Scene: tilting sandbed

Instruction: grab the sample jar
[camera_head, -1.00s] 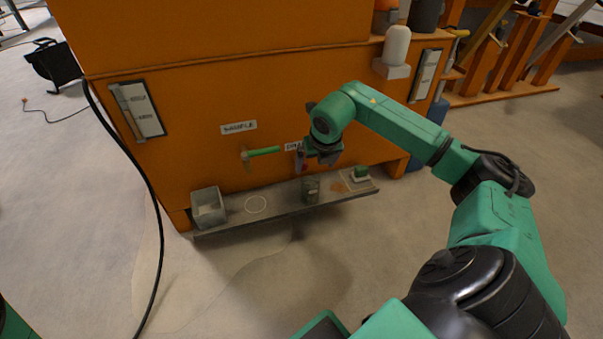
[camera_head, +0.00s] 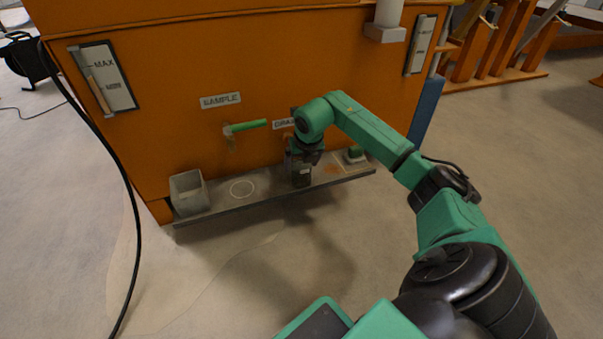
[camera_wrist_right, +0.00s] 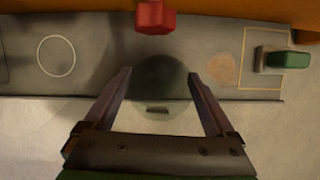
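The sample jar, a dark see-through round jar (camera_wrist_right: 160,82), stands on the narrow grey shelf (camera_head: 262,198) below the orange tank. In the head view the jar (camera_head: 300,178) is partly hidden by my right gripper (camera_head: 303,156), which is low over it. In the right wrist view my right gripper (camera_wrist_right: 159,76) is open, with one finger on each side of the jar. My left gripper is not in view.
A grey open box (camera_head: 189,193) and a white ring mark (camera_head: 242,189) are left of the jar. A green-topped item (camera_head: 355,154) is to its right. A green-handled valve (camera_head: 246,127) and a red knob (camera_wrist_right: 155,16) project above the shelf.

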